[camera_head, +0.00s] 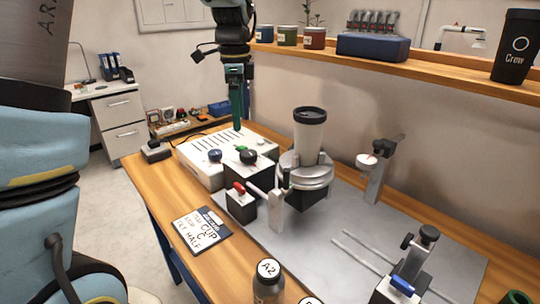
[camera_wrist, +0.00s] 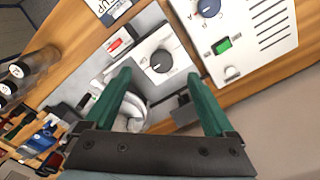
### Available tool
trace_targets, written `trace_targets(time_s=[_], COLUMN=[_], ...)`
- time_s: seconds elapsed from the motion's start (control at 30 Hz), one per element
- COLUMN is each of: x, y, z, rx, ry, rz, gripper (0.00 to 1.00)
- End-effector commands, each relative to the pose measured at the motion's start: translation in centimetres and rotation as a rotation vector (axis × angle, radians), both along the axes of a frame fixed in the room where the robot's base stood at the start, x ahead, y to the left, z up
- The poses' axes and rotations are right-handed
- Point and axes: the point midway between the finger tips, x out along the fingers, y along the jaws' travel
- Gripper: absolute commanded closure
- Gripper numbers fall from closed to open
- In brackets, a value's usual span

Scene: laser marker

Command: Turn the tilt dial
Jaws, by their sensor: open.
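The likely tilt dial is a black round knob with a white pointer line (camera_wrist: 161,61), on a pale plate with scale marks. In the head view it is the black dial (camera_head: 248,156) on top of a dark block beside the cup fixture. My gripper (camera_head: 237,128) hangs above and behind the dial, fingers pointing down. In the wrist view its two green fingers (camera_wrist: 160,78) are spread apart with nothing between them, and the dial shows between and beyond the tips, not touched. The fixture (camera_head: 307,172) holds an upright grey cup with a black lid (camera_head: 309,130).
A white control box (camera_head: 205,172) with a blue knob (camera_wrist: 208,8) and green switch (camera_wrist: 222,45) stands close to the dial. The grey plate (camera_head: 335,235) has bare room.

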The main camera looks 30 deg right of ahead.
Motion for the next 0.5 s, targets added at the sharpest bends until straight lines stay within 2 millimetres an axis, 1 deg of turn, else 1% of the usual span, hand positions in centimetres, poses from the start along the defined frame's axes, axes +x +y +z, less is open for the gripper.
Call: trace_targets(time_s=[0.03, 0.1, 0.17, 0.23, 0.37, 0.5], x=[-0.1, -0.2, -0.3, -0.3, -0.3, -0.3], y=[-0.8, -1.2, -1.3, -1.2, -1.2, -1.2], z=[-0.1, -0.2, -0.4, -1.1, -3.3, -6.0], rx=[0.001, 0.005, 0.005, 0.005, 0.007, 0.006], ry=[0.000, 0.004, 0.005, 0.006, 0.008, 0.008], rz=[-0.041, -0.074, -0.083, -0.082, -0.080, -0.078], gripper=[0.11, 0.11, 0.11, 0.11, 0.11, 0.11])
